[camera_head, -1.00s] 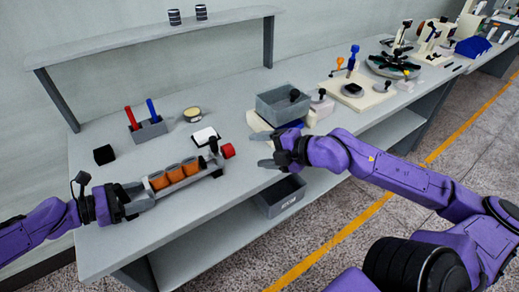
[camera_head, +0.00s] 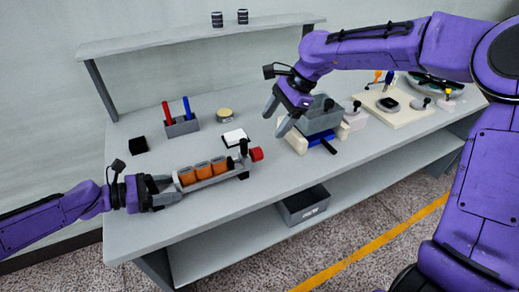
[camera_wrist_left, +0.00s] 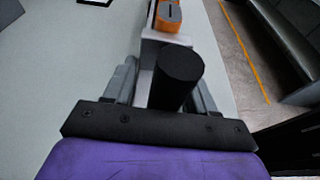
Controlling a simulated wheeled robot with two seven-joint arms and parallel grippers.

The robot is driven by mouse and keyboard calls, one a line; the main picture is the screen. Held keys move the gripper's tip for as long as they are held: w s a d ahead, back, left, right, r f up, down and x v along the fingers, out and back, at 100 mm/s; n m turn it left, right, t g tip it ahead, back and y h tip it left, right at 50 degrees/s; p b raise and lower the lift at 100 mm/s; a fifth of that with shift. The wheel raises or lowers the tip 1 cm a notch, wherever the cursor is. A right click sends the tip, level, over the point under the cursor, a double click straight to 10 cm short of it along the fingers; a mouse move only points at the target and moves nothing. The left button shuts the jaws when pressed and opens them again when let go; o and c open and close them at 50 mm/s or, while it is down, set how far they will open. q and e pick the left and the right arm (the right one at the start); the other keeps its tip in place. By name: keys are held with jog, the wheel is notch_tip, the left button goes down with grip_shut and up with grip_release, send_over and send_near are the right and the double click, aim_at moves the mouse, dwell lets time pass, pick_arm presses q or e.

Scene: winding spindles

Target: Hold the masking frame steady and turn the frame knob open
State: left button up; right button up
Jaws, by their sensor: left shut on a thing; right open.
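The masking frame (camera_head: 215,180) is a long grey holder with several orange pieces in a row. It lies on the table near the front edge and also shows in the left wrist view (camera_wrist_left: 165,35). A red knob (camera_head: 257,154) is at its right end, beside a black upright part. My left gripper (camera_head: 165,191) is shut on the frame's left end; in the left wrist view a black cylinder (camera_wrist_left: 180,75) stands between its fingers. My right gripper (camera_head: 276,119) is open and empty, raised above the table, up and right of the knob and apart from it.
A grey bin (camera_head: 318,116) stands right of the knob, partly behind my right gripper. A white pad (camera_head: 235,137), a round tin (camera_head: 225,115), a holder with red and blue pens (camera_head: 181,127) and a black cube (camera_head: 138,145) are behind the frame. A dark bin (camera_head: 303,205) sits below.

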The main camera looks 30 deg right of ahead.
aim_at(260, 150)
jog(key=x, duration=1.1)
jog(key=shift+s+d+f, duration=0.1)
jog(key=shift+d+f, duration=0.1)
jog(key=shift+f, duration=0.3)
jog(key=shift+c, duration=0.3)
jog(key=c, duration=1)
